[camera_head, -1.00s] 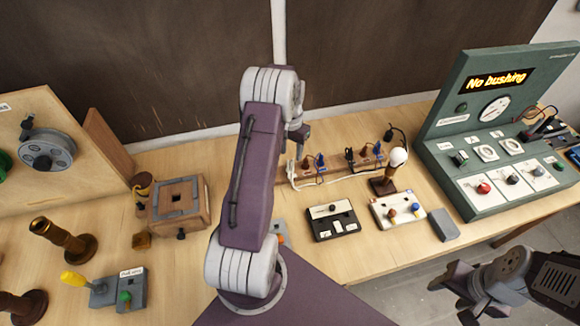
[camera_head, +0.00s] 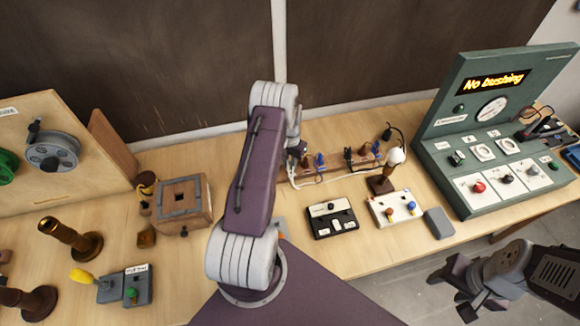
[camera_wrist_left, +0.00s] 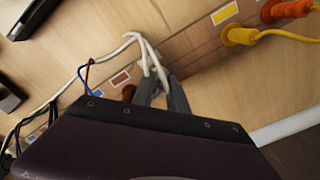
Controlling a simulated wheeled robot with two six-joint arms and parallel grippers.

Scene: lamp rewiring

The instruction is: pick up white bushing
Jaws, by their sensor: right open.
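I cannot make out a white bushing in either view. The green test panel (camera_head: 440,118) at the right shows "No bushing" on its display. My left gripper (camera_head: 298,152) is at the back of the table by the wooden terminal strip (camera_head: 334,173), partly hidden by my arm. In the left wrist view its grey fingers (camera_wrist_left: 164,95) are close to the strip, with a looped white cable (camera_wrist_left: 145,52) at their tips. Whether they grip anything is unclear. My right gripper (camera_head: 462,290) is open and empty, off the table's front edge at the lower right.
A lamp with a white bulb (camera_head: 396,156) stands right of the strip. A black switch box (camera_head: 331,218) and a white one (camera_head: 397,208) lie in front. A wooden box (camera_head: 183,205), brass-topped post (camera_head: 70,238) and cable spools (camera_head: 52,152) are at the left.

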